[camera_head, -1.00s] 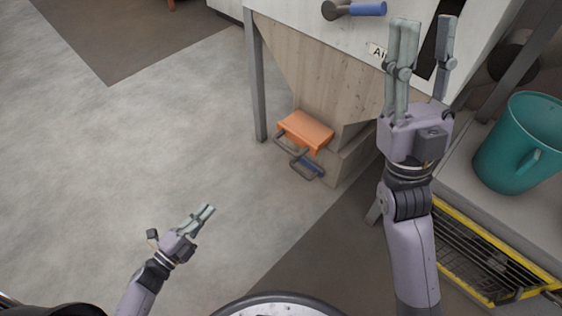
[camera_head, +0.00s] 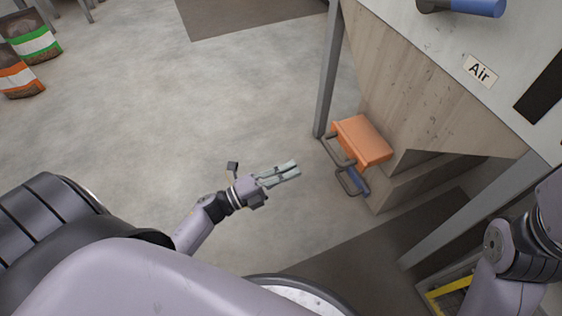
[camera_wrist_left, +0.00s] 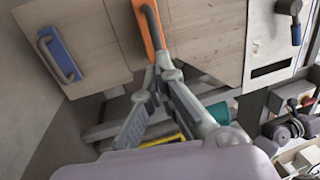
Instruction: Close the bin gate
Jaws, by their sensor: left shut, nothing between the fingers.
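The bin gate is an orange plate (camera_head: 362,141) with a grey bar handle. It juts out from the lower part of the wooden bin (camera_head: 415,85). In the left wrist view the orange plate (camera_wrist_left: 146,22) is edge-on behind my fingertips. My right gripper is out of view.
Grey legs (camera_head: 330,75) hold up the bin's frame. A blue-handled lever (camera_head: 470,7) and an "Air" label (camera_head: 479,71) are on the white panel. Yellow edging (camera_head: 447,290) is at lower right. Bags (camera_head: 33,40) stand far left. The floor left of the bin is clear.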

